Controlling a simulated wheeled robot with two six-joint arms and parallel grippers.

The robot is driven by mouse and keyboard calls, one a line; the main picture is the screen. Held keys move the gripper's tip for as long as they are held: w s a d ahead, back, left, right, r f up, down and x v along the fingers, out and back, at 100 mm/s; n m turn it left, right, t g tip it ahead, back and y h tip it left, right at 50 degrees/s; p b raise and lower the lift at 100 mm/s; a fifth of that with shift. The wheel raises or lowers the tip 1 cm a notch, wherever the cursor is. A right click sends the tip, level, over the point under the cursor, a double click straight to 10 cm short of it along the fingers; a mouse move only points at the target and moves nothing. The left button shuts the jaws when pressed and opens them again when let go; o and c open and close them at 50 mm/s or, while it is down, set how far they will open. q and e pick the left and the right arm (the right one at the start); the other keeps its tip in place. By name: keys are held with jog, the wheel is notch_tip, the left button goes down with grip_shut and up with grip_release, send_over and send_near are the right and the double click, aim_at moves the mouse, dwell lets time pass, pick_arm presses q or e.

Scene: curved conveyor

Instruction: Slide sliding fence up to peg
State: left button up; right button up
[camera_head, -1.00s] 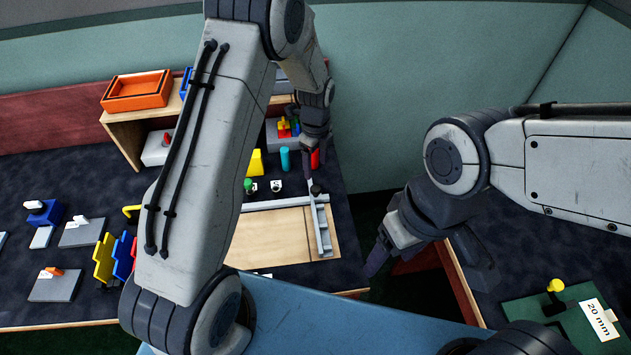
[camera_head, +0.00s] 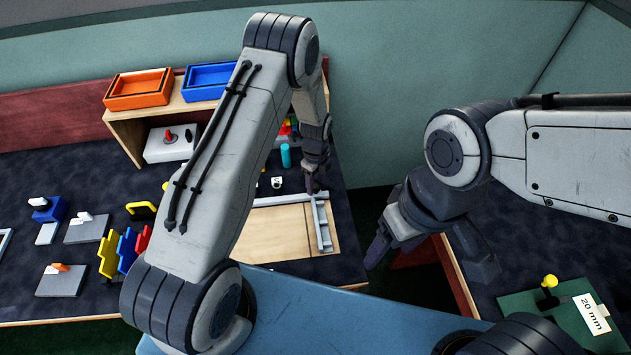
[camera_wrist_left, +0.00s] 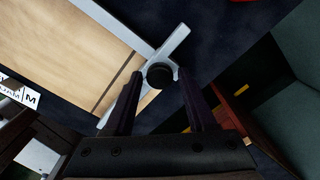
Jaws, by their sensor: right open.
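The sliding fence (camera_head: 322,226) is a light grey metal bar at the right end of a pale wooden board (camera_head: 275,236). It crosses a long grey rail (camera_head: 280,201) along the board's back edge. A black round knob (camera_wrist_left: 159,74) stands on it in the left wrist view. My left gripper (camera_head: 312,190) is down at the knob. Its fingertips (camera_wrist_left: 160,76) lie on either side of the knob; I cannot tell whether they press on it. My right gripper (camera_head: 372,252) is open and empty, right of the board. I cannot clearly identify the peg.
A cyan cylinder (camera_head: 285,156) and a small white-and-black part (camera_head: 277,183) stand behind the rail. Orange (camera_head: 138,90) and blue (camera_head: 208,82) bins sit on a wooden shelf. A green plate (camera_head: 560,310) with a yellow knob lies at right. My left forearm hides part of the bench.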

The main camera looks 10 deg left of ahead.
pick_arm(q)
grip_shut()
dwell(1.2)
